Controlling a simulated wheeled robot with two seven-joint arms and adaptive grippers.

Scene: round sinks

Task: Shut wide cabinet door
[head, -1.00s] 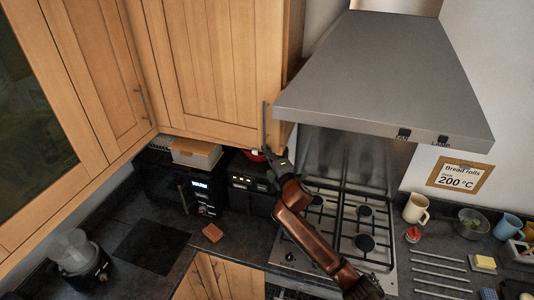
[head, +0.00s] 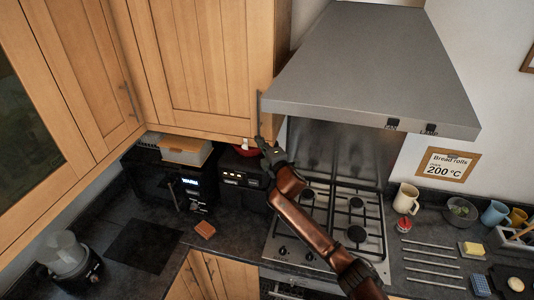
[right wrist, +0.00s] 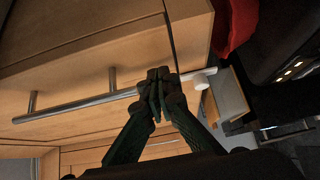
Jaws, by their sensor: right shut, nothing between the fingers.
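The wide wooden cabinet door (head: 195,60) is the panelled upper door left of the range hood. Its upright bar handle (head: 258,112) is near its right edge. The door looks close to flush with its cabinet, but I cannot tell whether a small gap remains. My right gripper (head: 263,147) is at the door's lower right corner, by the handle's lower end. In the right wrist view its fingertips (right wrist: 158,92) are closed together and overlap the bar handle (right wrist: 85,107); nothing shows between them. Whether they touch it is unclear. My left gripper is out of view.
The grey range hood (head: 370,75) is close right of the door, above the gas hob (head: 340,215). A black microwave (head: 155,180) and a coffee machine (head: 240,178) stand below the cabinets. Another wooden door (head: 85,75) is at the left.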

